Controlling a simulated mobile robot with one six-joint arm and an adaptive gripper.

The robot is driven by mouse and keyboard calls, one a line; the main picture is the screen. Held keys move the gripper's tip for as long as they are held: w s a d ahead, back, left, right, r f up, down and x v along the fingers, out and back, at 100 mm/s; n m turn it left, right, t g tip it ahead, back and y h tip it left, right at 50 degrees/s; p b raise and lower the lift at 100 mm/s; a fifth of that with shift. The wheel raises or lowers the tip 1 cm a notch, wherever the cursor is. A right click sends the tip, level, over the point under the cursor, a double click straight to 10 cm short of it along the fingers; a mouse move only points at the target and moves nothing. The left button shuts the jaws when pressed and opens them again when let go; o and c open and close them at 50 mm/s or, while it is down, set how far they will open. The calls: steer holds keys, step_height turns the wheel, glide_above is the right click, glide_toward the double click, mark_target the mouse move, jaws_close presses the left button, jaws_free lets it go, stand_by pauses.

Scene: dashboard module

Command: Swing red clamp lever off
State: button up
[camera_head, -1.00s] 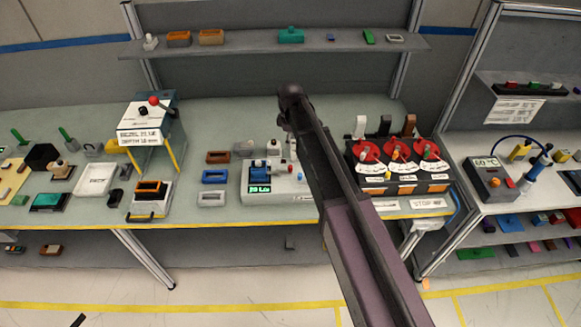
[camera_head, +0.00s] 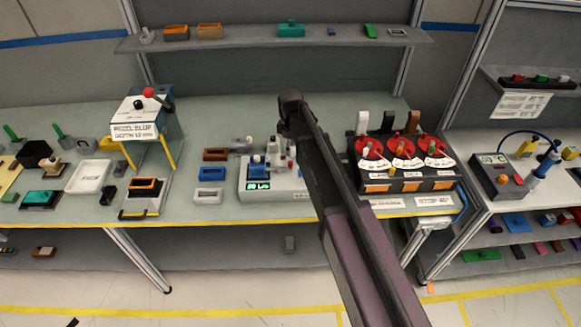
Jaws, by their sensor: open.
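Several things on the bench carry red parts, and I cannot tell for sure which is the clamp lever. A pale fixture with a green display (camera_head: 272,184) stands mid-bench, with a small red part at its right side, close beside my arm. To its right a black box (camera_head: 405,178) carries red round dials (camera_head: 403,146) with upright handles behind. My dark arm crosses the view from the lower right and hides part of the bench.
Small brown, blue and white trays (camera_head: 210,173) lie left of the fixture. A shelf (camera_head: 270,42) with small items runs above the bench. A second bench with a grey control box (camera_head: 496,174) stands at the right. The bench's back middle is mostly clear.

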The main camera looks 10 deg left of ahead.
mark_target(290, 162)
steer(key=shift+f+b, duration=3.6)
steer(key=shift+f, duration=0.3)
jaws_close()
